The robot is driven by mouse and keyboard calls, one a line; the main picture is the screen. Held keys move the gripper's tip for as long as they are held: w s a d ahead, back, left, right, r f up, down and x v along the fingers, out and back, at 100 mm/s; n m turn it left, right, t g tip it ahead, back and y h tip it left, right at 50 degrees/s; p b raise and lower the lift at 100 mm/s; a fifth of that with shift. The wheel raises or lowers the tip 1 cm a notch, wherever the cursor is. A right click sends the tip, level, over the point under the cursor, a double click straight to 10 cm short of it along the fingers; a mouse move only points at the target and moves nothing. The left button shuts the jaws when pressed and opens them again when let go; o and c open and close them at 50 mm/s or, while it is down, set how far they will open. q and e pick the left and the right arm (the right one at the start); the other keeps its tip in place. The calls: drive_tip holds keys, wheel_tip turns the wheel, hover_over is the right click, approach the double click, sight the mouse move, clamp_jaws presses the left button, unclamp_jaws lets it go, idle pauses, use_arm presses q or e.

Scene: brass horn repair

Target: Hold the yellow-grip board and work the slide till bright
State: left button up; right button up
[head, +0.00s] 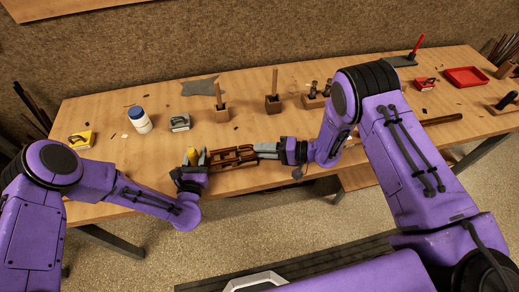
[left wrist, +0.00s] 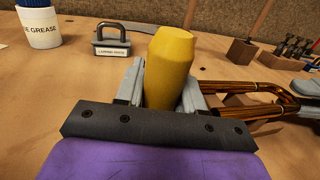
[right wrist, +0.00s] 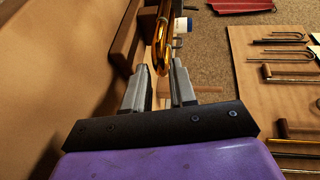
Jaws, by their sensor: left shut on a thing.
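The yellow grip (head: 192,155) stands upright between the fingers of my left gripper (head: 190,172), which is shut on it. The left wrist view shows the yellow grip (left wrist: 168,68) large between the jaws. The brown, brass-toned slide (head: 234,157) lies just right of the grip; its tubes (left wrist: 245,88) run off to the right in the left wrist view. My right gripper (head: 266,150) is at the slide's right end. In the right wrist view its fingers (right wrist: 159,80) are apart, with the slide's curved tube (right wrist: 163,45) at or just beyond the tips; contact is unclear.
A white grease jar (head: 140,122), a grey labelled block (head: 180,123) and a yellow block (head: 81,139) stand on the bench left of centre. A grey cloth (head: 199,86) and wooden holders (head: 272,104) lie behind. A red tray (head: 466,77) is at the far right.

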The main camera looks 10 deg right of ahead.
drive_tip(key=shift+w+a+f, duration=0.15)
drive_tip(key=shift+w+a, duration=0.1)
drive_tip(key=shift+a, duration=0.35)
clamp_jaws()
drive_tip(key=shift+d, duration=1.95)
unclamp_jaws()
drive_tip(key=v, duration=1.2)
